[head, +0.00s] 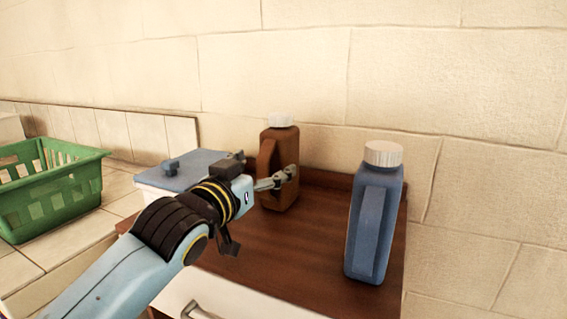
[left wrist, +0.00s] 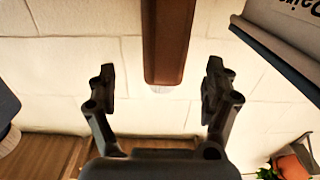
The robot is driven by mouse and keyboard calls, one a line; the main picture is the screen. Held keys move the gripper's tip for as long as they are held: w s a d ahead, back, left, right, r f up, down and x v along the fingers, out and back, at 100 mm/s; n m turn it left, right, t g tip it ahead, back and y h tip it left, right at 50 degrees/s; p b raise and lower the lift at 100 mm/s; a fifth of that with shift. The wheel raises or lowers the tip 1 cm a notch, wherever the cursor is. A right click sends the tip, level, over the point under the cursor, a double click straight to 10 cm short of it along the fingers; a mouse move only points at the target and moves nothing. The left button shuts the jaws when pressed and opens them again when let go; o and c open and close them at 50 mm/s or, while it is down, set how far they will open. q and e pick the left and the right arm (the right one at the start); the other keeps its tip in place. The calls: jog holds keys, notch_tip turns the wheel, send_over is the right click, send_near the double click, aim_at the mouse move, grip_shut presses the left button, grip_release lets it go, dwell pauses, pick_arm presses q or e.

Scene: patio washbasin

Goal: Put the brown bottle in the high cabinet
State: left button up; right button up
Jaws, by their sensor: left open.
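The brown bottle (head: 284,150), with a white cap, stands upright on the wooden top near the back wall. It also shows in the left wrist view (left wrist: 167,40), between the two fingers from side to side. My left gripper (head: 263,165) is open at the bottle's handle side. One finger overlaps the lower front of the bottle; the other is to its left. Both fingers show spread apart in the left wrist view (left wrist: 160,82). I cannot tell if either touches the bottle. The high cabinet is not recognisable in these views. My right gripper is not in view.
A blue bottle (head: 374,225) with a white cap stands at the right of the wooden top (head: 285,250). A white box with a blue lid (head: 185,168) stands at the left, close behind my arm. A green basket (head: 60,190) is farther left. The wall is close behind.

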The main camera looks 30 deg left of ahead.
aim_at(271, 159)
pick_arm(q)
jog(key=shift+w+a+r, duration=0.1)
jog(key=shift+w, duration=1.1)
jog(key=w, duration=0.2)
jog(key=w+a, duration=0.1)
jog(key=w, duration=0.2)
jog(key=shift+w, duration=0.35)
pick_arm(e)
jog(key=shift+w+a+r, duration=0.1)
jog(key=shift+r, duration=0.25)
pick_arm(q)
jog(key=shift+c, duration=0.4)
jog(key=shift+c, duration=1.2)
jog(key=c, duration=1.4)
jog(key=shift+p, duration=0.3)
grip_shut()
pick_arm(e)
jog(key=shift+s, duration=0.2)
pick_arm(q)
jog(key=shift+r, duration=0.1)
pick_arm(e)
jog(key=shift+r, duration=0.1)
